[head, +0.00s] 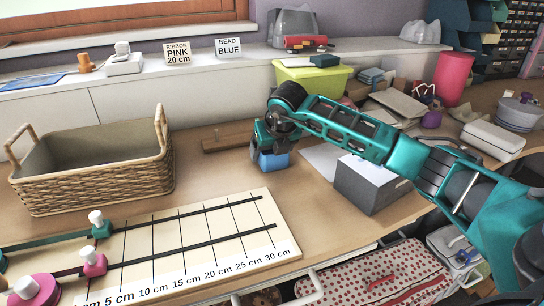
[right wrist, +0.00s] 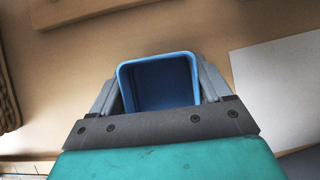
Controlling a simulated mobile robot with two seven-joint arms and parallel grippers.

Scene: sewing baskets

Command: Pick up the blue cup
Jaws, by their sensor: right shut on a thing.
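The blue cup (head: 273,161) is a small square-rimmed cup at the middle of the table in the head view. My right gripper (head: 271,148) reaches down to it from above, and its arm comes in from the right. In the right wrist view the cup (right wrist: 160,82) sits between the two grey fingers of the right gripper (right wrist: 158,90), one against each side. The gripper is shut on it. The inside of the cup that shows looks empty. I cannot tell whether its base touches the table. My left gripper is not in view.
A wicker basket (head: 95,180) stands at the left. A measuring board (head: 190,243) with ribbon lines lies in front. A grey box (head: 370,185) and a white sheet (head: 322,158) are right of the cup. A wooden strip (head: 226,141) lies behind it.

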